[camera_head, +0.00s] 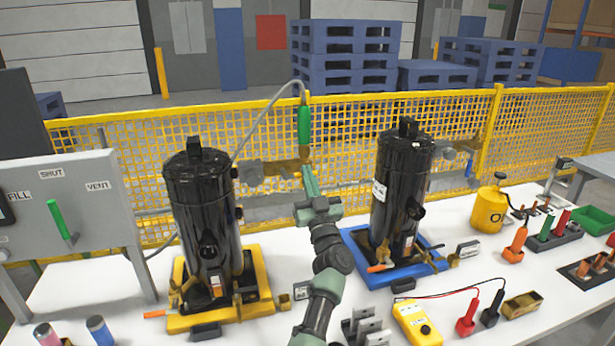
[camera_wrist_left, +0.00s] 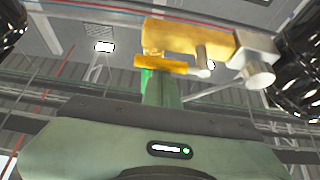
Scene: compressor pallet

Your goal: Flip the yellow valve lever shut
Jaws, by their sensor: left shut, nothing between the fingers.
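A brass valve body (camera_head: 277,168) sits at the end of a grey pipe fitting, between the two black compressors, in the head view. It shows large in the left wrist view (camera_wrist_left: 190,38), joined to a grey metal fitting. The yellow lever (camera_wrist_left: 165,64) lies roughly level just below the valve body in the wrist view; I cannot make it out clearly in the head view. My left gripper (camera_head: 308,168) is shut and empty, its fingers pointing up beside the valve. In the wrist view its fingertips (camera_wrist_left: 161,74) are right by the lever; I cannot tell if they touch.
A green handle (camera_head: 304,126) on a grey hose hangs just above the valve. Black compressors stand left (camera_head: 205,215) and right (camera_head: 402,190) of my arm. A yellow mesh fence (camera_head: 540,125) runs behind. A yellow meter (camera_head: 417,322) and probes lie on the white table.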

